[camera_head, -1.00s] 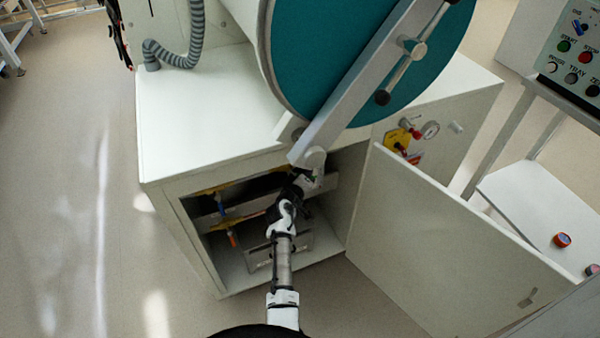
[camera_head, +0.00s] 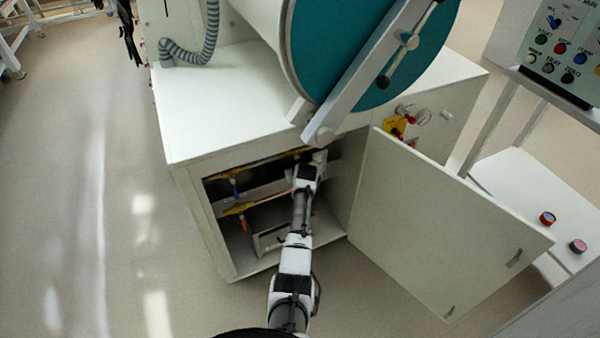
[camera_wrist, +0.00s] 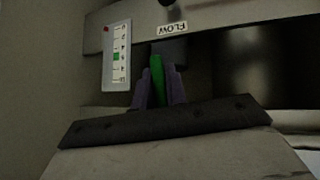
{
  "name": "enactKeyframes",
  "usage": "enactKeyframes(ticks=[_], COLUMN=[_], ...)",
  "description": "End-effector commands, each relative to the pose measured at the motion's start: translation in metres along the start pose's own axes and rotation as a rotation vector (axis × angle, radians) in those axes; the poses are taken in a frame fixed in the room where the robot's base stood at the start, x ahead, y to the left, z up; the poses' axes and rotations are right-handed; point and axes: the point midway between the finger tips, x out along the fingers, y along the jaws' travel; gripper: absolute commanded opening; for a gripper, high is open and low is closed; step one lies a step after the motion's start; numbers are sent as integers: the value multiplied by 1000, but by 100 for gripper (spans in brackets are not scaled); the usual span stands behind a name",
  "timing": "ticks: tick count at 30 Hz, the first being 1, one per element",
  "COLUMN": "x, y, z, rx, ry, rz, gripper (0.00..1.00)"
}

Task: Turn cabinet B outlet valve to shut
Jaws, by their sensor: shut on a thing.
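In the wrist view my gripper (camera_wrist: 158,88) is shut on a green handle (camera_wrist: 157,72), with a dark finger on each side of it. The handle stands almost upright in that picture. Its root and the valve body behind it are hard to make out. In the head view my arm reaches into the open cabinet, and the fingers and green handle are mostly hidden at the upper right of the opening. A blue handle (camera_head: 235,187) and an orange handle (camera_head: 245,223) hang from yellow pipes to the left. No label naming cabinet B or the outlet is readable.
The cabinet door (camera_head: 430,225) stands open to the right of my arm. A teal round glovebox door (camera_head: 350,50) overhangs the cabinet. The floor (camera_head: 90,180) at left is clear.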

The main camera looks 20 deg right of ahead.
Motion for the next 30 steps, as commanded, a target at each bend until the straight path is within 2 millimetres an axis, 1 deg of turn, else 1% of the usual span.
enactKeyframes(ticks=[10, 27, 28, 30], x=[-1, -1, -1, -1], y=[-7, -10, -10, -10], z=[2, 2, 2, 2], rx=[100, 124, 123, 123], ry=[-32, -38, -38, -38], rz=[-103, -125, -125, -124], gripper=[0, 0, 18, 27])
